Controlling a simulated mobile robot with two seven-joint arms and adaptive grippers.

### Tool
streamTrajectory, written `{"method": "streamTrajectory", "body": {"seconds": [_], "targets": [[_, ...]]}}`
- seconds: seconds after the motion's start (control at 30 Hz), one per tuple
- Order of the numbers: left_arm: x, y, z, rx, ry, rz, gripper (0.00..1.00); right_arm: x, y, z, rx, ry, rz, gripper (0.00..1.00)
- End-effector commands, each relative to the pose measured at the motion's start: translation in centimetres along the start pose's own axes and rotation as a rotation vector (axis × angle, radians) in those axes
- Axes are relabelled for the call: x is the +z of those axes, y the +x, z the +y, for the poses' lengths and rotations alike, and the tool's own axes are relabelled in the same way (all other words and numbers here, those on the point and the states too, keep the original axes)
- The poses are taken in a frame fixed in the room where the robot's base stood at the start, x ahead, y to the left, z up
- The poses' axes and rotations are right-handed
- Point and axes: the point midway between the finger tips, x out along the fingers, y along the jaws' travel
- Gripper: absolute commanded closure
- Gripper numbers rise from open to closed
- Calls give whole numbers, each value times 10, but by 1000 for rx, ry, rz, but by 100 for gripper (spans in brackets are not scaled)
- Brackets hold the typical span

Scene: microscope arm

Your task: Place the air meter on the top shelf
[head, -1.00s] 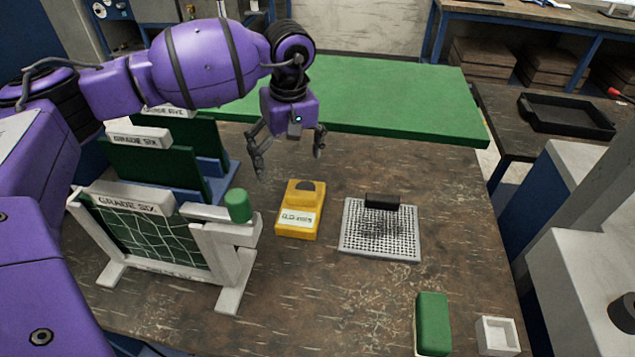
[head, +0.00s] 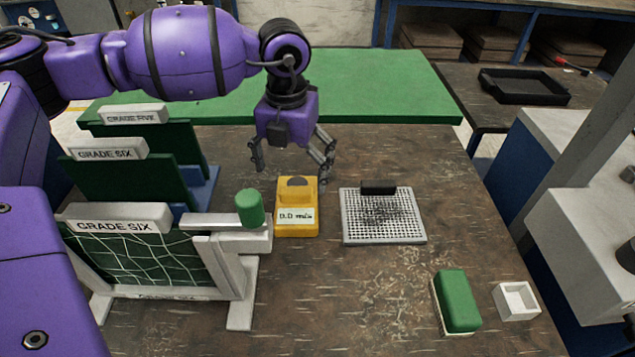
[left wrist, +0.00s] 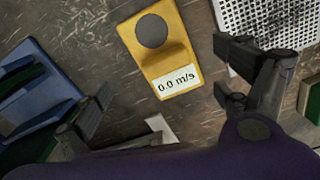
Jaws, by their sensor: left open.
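The air meter is a yellow handheld box (head: 297,225) with a dark round sensor at its far end and a white label reading 0.0 m/s. It lies on the brown table, and it also shows at top centre in the left wrist view (left wrist: 158,52). My left gripper (head: 293,176) hangs above the table just behind the meter, open and empty. In the left wrist view its fingers (left wrist: 160,112) are spread apart, with the meter between and beyond them, not touched. No top shelf can be clearly identified. My right gripper is not seen.
Boards labelled GRADE SIX (head: 115,222) stand at left, with a green cylinder (head: 249,207) on a white stand near the meter. A perforated plate (head: 383,226) lies right of it. A green block (head: 457,301) and small white box (head: 516,300) are at front right.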

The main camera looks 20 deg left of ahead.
Motion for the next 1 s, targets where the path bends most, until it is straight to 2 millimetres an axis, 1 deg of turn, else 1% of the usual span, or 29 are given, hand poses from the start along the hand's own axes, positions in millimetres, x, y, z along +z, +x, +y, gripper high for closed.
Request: {"method": "streamTrajectory", "body": {"seconds": [0.03, 0.1, 0.23, 0.57, 0.8, 0.9, 1.0], "targets": [[0, 1, -1, -3, -73, 2, 8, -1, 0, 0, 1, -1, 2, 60], [0, 1, -1, -6, -156, 2, 8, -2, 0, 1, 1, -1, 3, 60], [0, 3, -2, -7, -232, 2, 8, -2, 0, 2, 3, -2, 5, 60], [-2, 38, -3, -5, -242, 4, 8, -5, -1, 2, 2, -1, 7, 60], [-4, 73, -5, -6, -241, 3, 8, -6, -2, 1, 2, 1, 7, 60], [-5, 79, -4, -6, -242, 3, 8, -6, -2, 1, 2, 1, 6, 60], [-4, 80, -4, -6, -242, 3, 8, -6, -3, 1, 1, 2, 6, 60]]}}
